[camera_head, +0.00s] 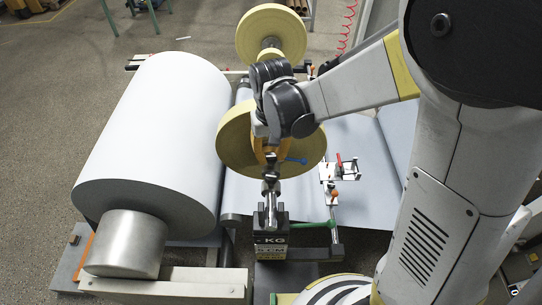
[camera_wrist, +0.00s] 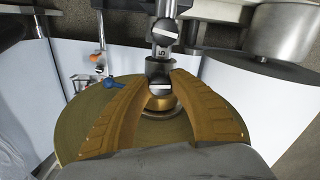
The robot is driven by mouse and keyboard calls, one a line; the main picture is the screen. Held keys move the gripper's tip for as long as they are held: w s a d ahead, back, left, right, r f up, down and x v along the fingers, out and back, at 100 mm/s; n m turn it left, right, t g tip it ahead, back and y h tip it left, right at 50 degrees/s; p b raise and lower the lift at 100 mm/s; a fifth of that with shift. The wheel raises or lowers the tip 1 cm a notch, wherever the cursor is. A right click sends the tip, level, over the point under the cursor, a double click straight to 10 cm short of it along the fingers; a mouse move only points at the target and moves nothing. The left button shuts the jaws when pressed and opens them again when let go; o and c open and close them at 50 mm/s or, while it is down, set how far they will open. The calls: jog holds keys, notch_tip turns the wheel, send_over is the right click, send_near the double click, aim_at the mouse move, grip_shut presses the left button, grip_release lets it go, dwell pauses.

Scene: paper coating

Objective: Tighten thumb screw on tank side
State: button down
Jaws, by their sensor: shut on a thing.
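My gripper (camera_wrist: 161,82) has two orange fingers whose tips close in on a dark metal knob (camera_wrist: 158,69), which I take to be the thumb screw. The knob is in line with a shiny metal rod fitting (camera_wrist: 165,38). In the head view my gripper (camera_head: 270,165) points down over the fitting (camera_head: 270,190), in front of the yellow roll. The wrist link hides part of the fingers there. I cannot make out which part is the tank.
A big white paper roll (camera_head: 160,135) lies on the left. A small clamp with a red lever (camera_head: 340,168) is to the right.

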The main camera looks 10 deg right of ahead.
aim_at(271, 156)
jog(key=shift+m, duration=1.1)
jog(key=c, duration=1.4)
grip_release()
jog(key=shift+r, duration=0.1)
notch_tip(271, 156, up, 12)
